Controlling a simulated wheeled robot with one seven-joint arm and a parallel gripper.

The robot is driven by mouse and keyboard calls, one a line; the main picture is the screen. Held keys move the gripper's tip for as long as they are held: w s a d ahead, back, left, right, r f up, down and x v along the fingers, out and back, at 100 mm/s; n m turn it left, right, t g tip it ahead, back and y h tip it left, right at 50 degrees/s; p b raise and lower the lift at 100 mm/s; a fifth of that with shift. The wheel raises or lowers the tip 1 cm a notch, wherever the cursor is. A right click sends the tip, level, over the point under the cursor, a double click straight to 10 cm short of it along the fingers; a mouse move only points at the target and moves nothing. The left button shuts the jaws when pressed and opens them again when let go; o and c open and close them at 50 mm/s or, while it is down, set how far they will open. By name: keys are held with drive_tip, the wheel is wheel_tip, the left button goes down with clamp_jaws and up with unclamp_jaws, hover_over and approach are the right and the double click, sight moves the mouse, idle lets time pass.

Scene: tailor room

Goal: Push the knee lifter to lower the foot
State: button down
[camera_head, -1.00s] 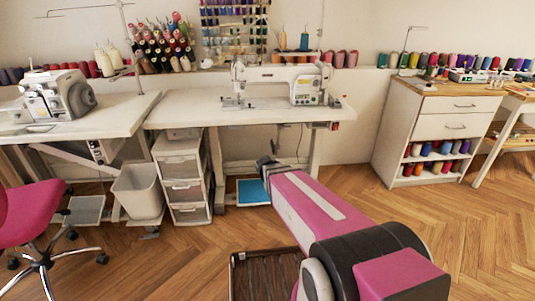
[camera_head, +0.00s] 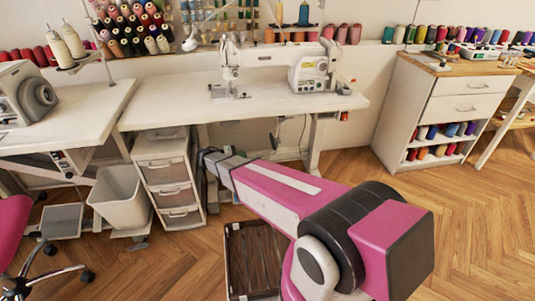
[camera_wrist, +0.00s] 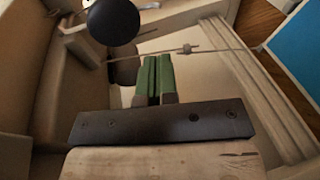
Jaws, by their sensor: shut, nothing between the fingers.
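The sewing machine (camera_head: 275,68) stands on the white table, its presser foot too small to judge. A dark piece hanging under the table (camera_head: 278,132) may be the knee lifter; its shape is unclear. In the wrist view a round black pad (camera_wrist: 113,20) is at the top left, with a second dark rounded piece below it and a thin rod crossing behind my fingers. My gripper (camera_wrist: 154,78), with green fingertips, is shut and empty, just right of these dark pieces. Contact cannot be told. In the head view my arm's end is low under the table's left part.
A white drawer unit (camera_head: 168,182) stands just left of my arm's end, with a bin (camera_head: 120,198) beside it. A blue plate (camera_wrist: 298,42) lies at the wrist view's upper right. A pink chair (camera_head: 12,225) is at far left. Wooden floor at right is clear.

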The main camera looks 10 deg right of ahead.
drive_tip(key=x, duration=1.4)
drive_tip(key=d+f+h, duration=0.2)
drive_tip(key=d, duration=0.7)
drive_tip(key=shift+d, duration=0.3)
idle(1.1)
drive_tip(key=s+a+f, duration=0.2)
drive_tip(key=a, duration=1.2)
drive_tip(key=shift+s+a+n, duration=0.2)
drive_tip(key=shift+a+n, duration=0.1)
drive_tip(key=shift+a, duration=0.05)
